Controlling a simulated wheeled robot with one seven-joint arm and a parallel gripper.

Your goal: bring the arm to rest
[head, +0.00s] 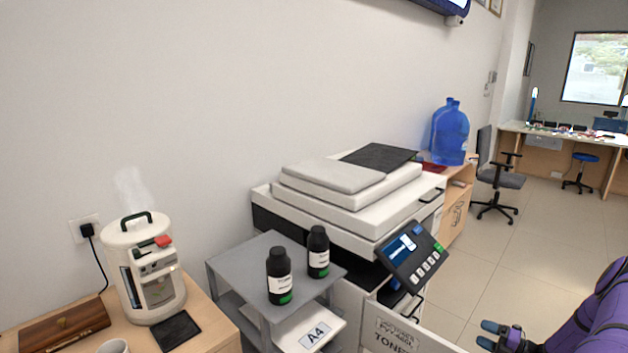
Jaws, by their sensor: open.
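My gripper (498,337) is at the lower right of the head view, with its blue-tipped fingers apart and nothing seen between them. It is over the tiled floor, to the right of the printer and apart from it. My purple arm (590,310) comes in from the right edge, and part of it is cut off by the frame.
A printer (330,220) with a tilted control panel (412,255) stands mid-view. A grey stand (250,266) holds two black toner bottles (279,280). A white panel marked toner (400,338) juts out near my gripper. Open floor (500,255) lies toward the office chair (497,180).

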